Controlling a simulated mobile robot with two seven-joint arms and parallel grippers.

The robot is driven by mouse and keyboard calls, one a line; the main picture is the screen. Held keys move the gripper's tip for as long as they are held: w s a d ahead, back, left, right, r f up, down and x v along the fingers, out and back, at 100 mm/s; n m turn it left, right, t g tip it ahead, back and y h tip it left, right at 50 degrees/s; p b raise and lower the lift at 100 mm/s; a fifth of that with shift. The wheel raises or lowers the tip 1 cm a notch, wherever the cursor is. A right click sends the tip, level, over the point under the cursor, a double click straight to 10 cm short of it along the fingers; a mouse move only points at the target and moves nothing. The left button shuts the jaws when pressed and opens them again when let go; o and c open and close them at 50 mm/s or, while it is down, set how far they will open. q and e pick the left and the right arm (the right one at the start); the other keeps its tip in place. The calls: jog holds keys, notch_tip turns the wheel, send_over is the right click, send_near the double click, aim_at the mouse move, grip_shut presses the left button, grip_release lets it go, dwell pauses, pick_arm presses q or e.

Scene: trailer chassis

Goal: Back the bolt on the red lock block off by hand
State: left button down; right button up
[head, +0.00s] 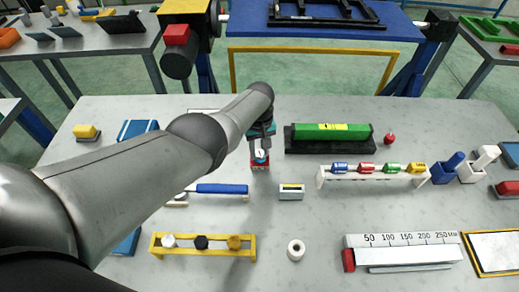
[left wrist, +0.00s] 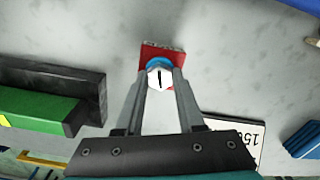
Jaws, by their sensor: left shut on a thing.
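The red lock block (head: 260,166) lies on the grey table near the middle, and it also shows in the left wrist view (left wrist: 152,50). Its bolt (left wrist: 160,77) has a pale head with a dark line across it and a blue ring beside it. My left gripper (head: 260,153) reaches down over the block, its two fingers (left wrist: 160,82) closed on the sides of the bolt head. The bolt's lower part is hidden. My right gripper is not in view.
A green bar in a black holder (head: 328,138) stands right of the gripper. A rack with coloured pieces (head: 373,174), a small grey box (head: 291,192) and a blue-handled tool (head: 222,189) lie nearer. The table around the block has some bare room.

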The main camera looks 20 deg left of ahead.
pick_arm(q)
jog(key=n, duration=0.6)
jog(key=shift+s+d+f, duration=0.1)
jog(key=shift+s+f, duration=0.2)
jog(key=shift+n, duration=0.3)
jog(key=c, duration=1)
grip_release()
jog(key=o, duration=0.5)
jog(key=shift+w+r, duration=0.1)
jog(key=shift+w, duration=0.1)
jog(key=shift+r, duration=0.1)
